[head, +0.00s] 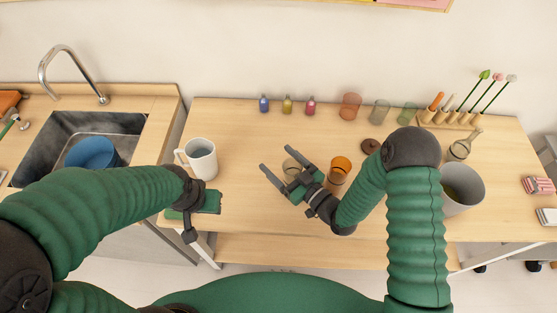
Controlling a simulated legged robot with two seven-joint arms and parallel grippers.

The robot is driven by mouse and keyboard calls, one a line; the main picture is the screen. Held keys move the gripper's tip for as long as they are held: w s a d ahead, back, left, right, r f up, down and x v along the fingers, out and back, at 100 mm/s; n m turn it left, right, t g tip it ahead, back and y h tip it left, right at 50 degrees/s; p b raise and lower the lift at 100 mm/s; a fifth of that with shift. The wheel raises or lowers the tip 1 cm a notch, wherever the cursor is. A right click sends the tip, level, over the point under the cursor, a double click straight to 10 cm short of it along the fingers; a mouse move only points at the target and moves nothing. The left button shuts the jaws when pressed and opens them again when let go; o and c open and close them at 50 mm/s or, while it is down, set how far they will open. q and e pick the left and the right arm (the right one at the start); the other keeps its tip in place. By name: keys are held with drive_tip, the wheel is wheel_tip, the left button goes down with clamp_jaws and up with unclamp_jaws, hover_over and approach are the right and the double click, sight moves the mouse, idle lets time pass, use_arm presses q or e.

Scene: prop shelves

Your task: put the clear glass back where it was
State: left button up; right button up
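A clear glass (292,166) stands on the wooden table near the middle, partly hidden by my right gripper. My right gripper (276,159) is open, its two dark fingers spread and pointing to the back left. The glass shows between or just behind the fingers; I cannot tell whether they touch it. An orange glass (341,167) stands right of the gripper. My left gripper (188,222) is at the table's front left edge, its fingers unclear.
A white mug (200,158) stands near my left gripper. A brown round lid (371,146) and grey bin (462,188) are right. The table between mug and bottles is clear.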

sight(298, 173)
use_arm(q)
drive_tip(key=shift+d+f+b, duration=1)
drive_tip(key=shift+f+b, duration=0.2)
drive_tip(key=shift+b, duration=0.15)
use_arm(e)
drive_tip(key=v, duration=1.3)
drive_tip(key=shift+w+d, duration=0.35)
drive_tip(key=shift+d, duration=0.1)
use_arm(q)
drive_tip(key=shift+a, duration=0.1)
use_arm(e)
drive_tip(key=shift+a, duration=0.15)
use_arm(q)
drive_tip(key=shift+a, duration=0.3)
use_arm(e)
drive_tip(key=shift+a+r, duration=0.1)
drive_tip(key=shift+a, duration=0.15)
use_arm(q)
drive_tip(key=shift+d, duration=0.25)
use_arm(e)
drive_tip(key=shift+d, duration=0.25)
use_arm(q)
drive_tip(key=shift+a, duration=0.15)
use_arm(e)
drive_tip(key=shift+a, duration=0.15)
